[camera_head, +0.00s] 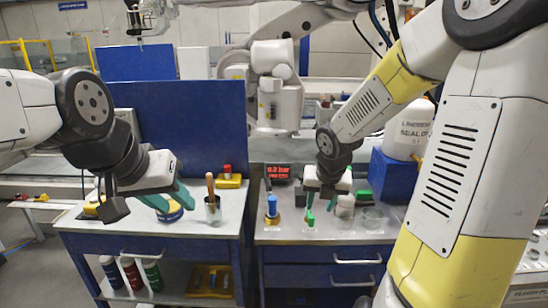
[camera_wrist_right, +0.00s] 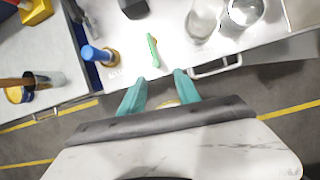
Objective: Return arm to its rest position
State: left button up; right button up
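My left gripper (camera_head: 172,200) has teal fingers spread apart over the left workbench (camera_head: 205,235), near a round yellow-and-blue item (camera_head: 170,212). I see nothing held between them. My right gripper (camera_head: 323,197) hangs over the right workbench (camera_head: 330,237) in the head view, close to a green-topped item (camera_head: 310,218). In the right wrist view, the right gripper (camera_wrist_right: 160,82) has its teal fingers apart, with the tips over the bench's front edge. A small pale yellow shape (camera_wrist_right: 168,104) shows between the finger bases; I cannot tell what it is.
A cup with a wooden-handled tool (camera_head: 212,207) stands on the left bench. A large white bottle (camera_head: 410,130) sits on a blue block (camera_head: 393,175). A blue panel (camera_head: 190,125) stands behind.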

jog(key=s+a+r+m+t+y, duration=0.1)
jog(key=s+r+m, duration=0.6)
jog(key=m, duration=0.9)
jog(key=s+a+r+m+y, duration=0.1)
jog(key=s+r+m, duration=0.6)
jog(key=m, duration=1)
jog(key=s+a, duration=0.1)
jog(key=s, duration=0.2)
jog(key=shift+s+a+r+t, duration=0.15)
jog(key=shift+a+r+t, duration=0.05)
jog(key=shift+a+t, duration=0.2)
jog(key=shift+d, duration=0.1)
